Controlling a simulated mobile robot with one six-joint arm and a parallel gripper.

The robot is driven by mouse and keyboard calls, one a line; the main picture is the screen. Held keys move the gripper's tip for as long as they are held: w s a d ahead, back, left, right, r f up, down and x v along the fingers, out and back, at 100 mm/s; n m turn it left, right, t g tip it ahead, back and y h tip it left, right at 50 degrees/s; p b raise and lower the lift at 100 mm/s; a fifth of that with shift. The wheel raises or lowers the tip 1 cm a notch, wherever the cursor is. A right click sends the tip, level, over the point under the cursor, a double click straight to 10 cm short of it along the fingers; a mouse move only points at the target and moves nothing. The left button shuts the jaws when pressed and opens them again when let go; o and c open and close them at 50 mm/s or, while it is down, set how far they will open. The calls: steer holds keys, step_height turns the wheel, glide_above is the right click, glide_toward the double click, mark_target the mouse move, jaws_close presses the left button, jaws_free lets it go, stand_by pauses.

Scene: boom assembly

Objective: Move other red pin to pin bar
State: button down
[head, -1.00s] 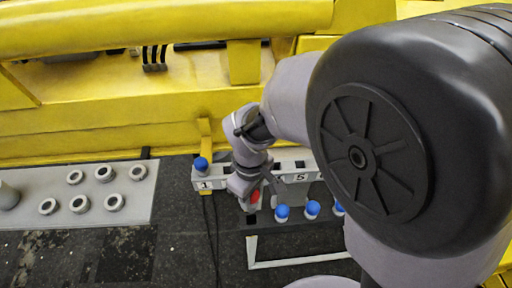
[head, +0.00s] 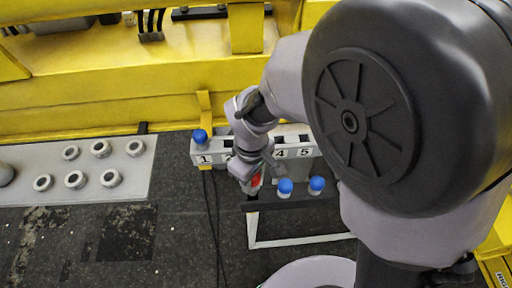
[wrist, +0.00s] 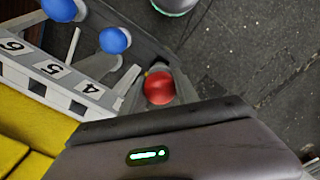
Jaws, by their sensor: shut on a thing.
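The pin bar (head: 212,158) is a white bar with number labels; 1, 4 and 5 can be read in the head view. In the wrist view the bar (wrist: 70,78) shows 4, 5 and 6. My gripper (head: 258,178) is in front of the bar's middle, near the left end of the dark rack. It is shut on the red pin (wrist: 159,87), whose round red head shows between the fingers. The red pin (head: 255,181) is partly hidden in the head view. I cannot tell whether its lower end touches the rack. The slots behind my gripper are hidden.
A blue pin (head: 200,136) stands at label 1. Blue pins (head: 285,186) and (head: 316,184) stand on the dark rack (head: 270,203), right of my gripper. A grey plate (head: 120,165) with several rings lies left. Yellow structure (head: 100,100) is behind the bar.

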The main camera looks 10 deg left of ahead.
mark_target(253, 189)
steer(key=shift+f+b, duration=2.5)
steer(key=shift+f, duration=0.45)
steer(key=c, duration=0.8)
jaws_free()
steer(key=shift+c, duration=0.2)
step_height(253, 189, up, 18)
steer(key=p, duration=0.4)
steer(key=shift+f+p, duration=0.2)
steer(key=shift+p, duration=0.15)
steer(key=shift+f, duration=0.1)
